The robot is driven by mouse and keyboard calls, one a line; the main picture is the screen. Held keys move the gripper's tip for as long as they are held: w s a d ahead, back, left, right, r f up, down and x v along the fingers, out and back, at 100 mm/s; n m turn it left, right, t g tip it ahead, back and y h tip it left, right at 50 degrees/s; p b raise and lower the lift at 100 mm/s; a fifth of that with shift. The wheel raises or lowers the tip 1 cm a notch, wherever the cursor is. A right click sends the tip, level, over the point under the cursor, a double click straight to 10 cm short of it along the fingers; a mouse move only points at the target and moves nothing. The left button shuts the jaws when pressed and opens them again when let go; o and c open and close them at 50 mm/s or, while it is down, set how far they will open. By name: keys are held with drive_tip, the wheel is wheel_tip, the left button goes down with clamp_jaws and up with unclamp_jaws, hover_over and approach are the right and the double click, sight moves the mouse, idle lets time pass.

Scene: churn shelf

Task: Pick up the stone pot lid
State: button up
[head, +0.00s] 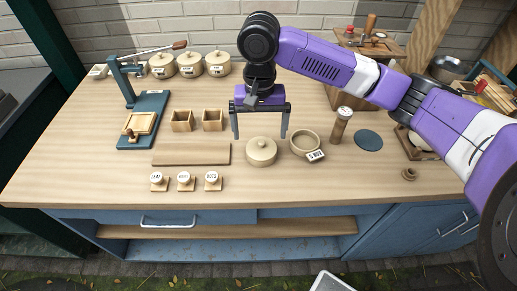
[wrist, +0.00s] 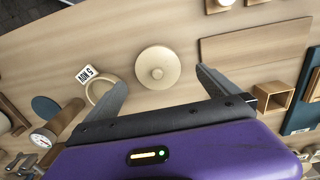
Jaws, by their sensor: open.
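The stone pot lid (head: 261,151) is a round beige disc with a small knob on top, lying flat on the wooden worktop near its front middle. It also shows in the wrist view (wrist: 158,67). My gripper (head: 260,136) is open and empty, pointing down, with its two fingers above and to either side of the lid. In the wrist view the lid lies between and beyond the fingertips (wrist: 161,77), apart from both. An open beige pot (head: 304,143) with a label tag stands just right of the lid.
A brown board (head: 191,154) lies left of the lid, with two small wooden boxes (head: 182,121) behind it. Several labelled knobs (head: 186,181) stand in front. A dial gauge cylinder (head: 340,125) and a dark round mat (head: 368,140) are to the right. Lidded pots (head: 190,64) stand at the back left.

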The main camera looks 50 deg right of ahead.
sight(261, 141)
drive_tip(key=f, duration=0.6)
drive_tip(key=shift+s+d+f, duration=0.15)
drive_tip(key=shift+d+f, duration=0.15)
drive_tip(key=shift+f, duration=0.1)
drive_tip(key=shift+c, duration=0.2)
drive_tip(key=c, duration=1.3)
drive_tip(key=shift+r, duration=0.1)
